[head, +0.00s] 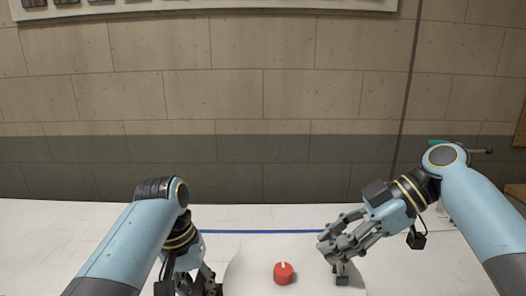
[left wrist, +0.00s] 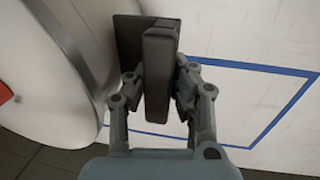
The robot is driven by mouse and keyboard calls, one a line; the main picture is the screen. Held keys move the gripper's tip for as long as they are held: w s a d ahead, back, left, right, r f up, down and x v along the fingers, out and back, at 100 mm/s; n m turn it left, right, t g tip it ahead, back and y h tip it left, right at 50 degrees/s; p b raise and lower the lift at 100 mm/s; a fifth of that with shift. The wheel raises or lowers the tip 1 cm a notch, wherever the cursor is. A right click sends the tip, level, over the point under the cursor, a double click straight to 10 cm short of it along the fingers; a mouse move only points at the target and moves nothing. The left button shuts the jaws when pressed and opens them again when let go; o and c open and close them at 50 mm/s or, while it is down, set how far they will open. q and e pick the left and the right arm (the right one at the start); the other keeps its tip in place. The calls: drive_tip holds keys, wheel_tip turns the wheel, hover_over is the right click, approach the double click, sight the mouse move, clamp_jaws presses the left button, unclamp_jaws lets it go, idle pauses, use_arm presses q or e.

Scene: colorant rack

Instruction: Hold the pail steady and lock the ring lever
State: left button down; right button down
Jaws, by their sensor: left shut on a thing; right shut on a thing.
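The pail (head: 250,277) shows from above as a round, pale lid with a red cap (head: 284,273), at the bottom middle of the head view. In the left wrist view its pale, curved side (left wrist: 60,60) fills the left. My left gripper (head: 207,284) is at the pail's left side, partly cut off by the frame. In the left wrist view its fingers (left wrist: 158,95) are shut on an upright dark block (left wrist: 160,75) beside the pail. My right gripper (head: 341,262) is shut at the lid's right edge on a small grey piece, which may be the ring lever; the fingers hide most of it.
A blue line (head: 262,231) marks the white table (head: 60,235) behind the pail. It also shows as a blue outline (left wrist: 250,68) in the left wrist view. A teal item (head: 437,143) is partly hidden behind my right arm. The table's left part is clear.

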use_arm(q)
drive_tip(key=shift+a+f, duration=0.1)
drive_tip(key=shift+a, duration=0.15)
use_arm(e)
drive_tip(key=shift+w+d+r, duration=0.1)
drive_tip(key=shift+d+r, duration=0.1)
drive_tip(key=shift+d, duration=0.45)
drive_tip(key=shift+d, duration=1)
drive_tip(key=shift+d+f, duration=0.25)
drive_tip(key=shift+d, duration=0.75)
drive_tip(key=shift+d+f, duration=0.1)
